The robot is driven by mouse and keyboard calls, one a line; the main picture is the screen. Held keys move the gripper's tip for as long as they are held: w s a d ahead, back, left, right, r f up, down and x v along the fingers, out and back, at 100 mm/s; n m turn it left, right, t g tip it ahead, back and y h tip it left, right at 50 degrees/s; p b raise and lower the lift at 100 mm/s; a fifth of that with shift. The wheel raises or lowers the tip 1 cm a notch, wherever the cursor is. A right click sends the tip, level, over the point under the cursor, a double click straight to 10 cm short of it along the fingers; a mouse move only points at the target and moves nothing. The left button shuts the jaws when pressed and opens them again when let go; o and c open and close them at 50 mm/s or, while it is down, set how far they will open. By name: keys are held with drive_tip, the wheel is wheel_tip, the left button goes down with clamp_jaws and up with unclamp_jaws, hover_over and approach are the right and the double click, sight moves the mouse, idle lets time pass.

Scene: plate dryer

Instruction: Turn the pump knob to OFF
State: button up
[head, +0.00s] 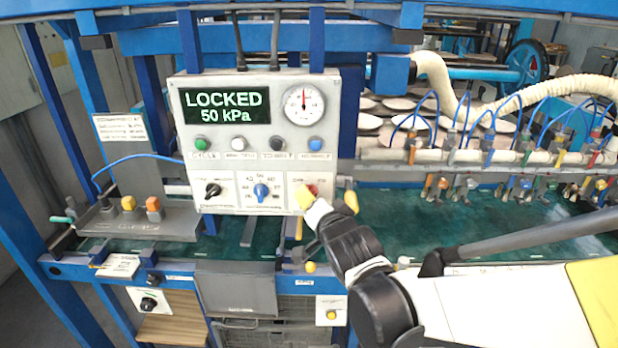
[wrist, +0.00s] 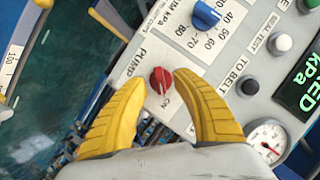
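The red pump knob (wrist: 160,80) sits on the light control panel under the word PUMP. In the wrist view its pale pointer line faces the ON mark. My gripper (wrist: 160,76) is open, with one yellow finger on each side of the knob; I see gaps and cannot confirm any contact. In the head view my gripper (head: 327,197) is at the panel's lower right, and its fingers and wrist partly hide the red knob (head: 313,189). The OFF mark is hard to read in the head view.
A blue dial (head: 261,192) and a black knob (head: 213,190) are left of the pump knob. Above are several push buttons, a round gauge (head: 304,104) and a display (head: 226,106) reading LOCKED 50 kPa. A hose manifold (head: 390,155) is at right.

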drive_tip(key=shift+x, duration=1.15)
clamp_jaws()
